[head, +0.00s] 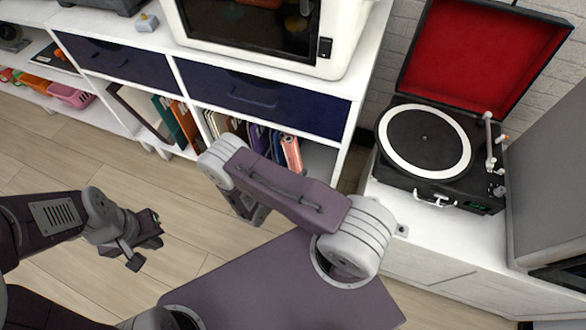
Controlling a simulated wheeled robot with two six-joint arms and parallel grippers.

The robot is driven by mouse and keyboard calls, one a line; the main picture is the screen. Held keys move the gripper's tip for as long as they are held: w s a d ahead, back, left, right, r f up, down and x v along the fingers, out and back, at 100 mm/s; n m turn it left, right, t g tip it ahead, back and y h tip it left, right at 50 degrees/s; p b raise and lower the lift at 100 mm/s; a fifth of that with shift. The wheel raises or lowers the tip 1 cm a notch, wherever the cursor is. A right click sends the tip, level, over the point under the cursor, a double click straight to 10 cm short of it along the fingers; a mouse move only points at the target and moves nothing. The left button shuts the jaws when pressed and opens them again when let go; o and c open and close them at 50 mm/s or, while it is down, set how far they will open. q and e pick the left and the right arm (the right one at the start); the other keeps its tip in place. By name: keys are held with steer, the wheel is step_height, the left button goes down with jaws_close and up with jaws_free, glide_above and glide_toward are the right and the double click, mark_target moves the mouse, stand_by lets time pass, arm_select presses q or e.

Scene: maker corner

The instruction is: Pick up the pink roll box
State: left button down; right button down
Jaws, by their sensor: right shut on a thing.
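The pink roll box (292,153) appears to be the slim salmon-pink box at the right end of the row of books, in front of the open lower compartment of the white shelf unit. It stands roughly upright, and its lower end is hidden behind my right arm. My right arm crosses the middle of the view, and its gripper is hidden behind the arm's own links, so I cannot see what it touches. My left gripper (147,250) is over the floor at left, fingers apart and empty, well away from the box.
The white shelf unit (355,82) has dark blue drawers (265,95) above books. A pink basket (72,95) sits on the lower shelf at left. A record player (425,140) with a red-lined lid stands on a white cabinet at right. The wooden floor (60,160) at left is clear.

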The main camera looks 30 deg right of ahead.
steer(key=s+d+p, duration=0.1)
steer(key=s+p, duration=0.1)
steer(key=s, duration=0.6)
steer(key=s+d+p, duration=0.2)
steer(key=s+p, duration=0.1)
steer(key=s, duration=0.5)
steer(key=shift+d, duration=0.25)
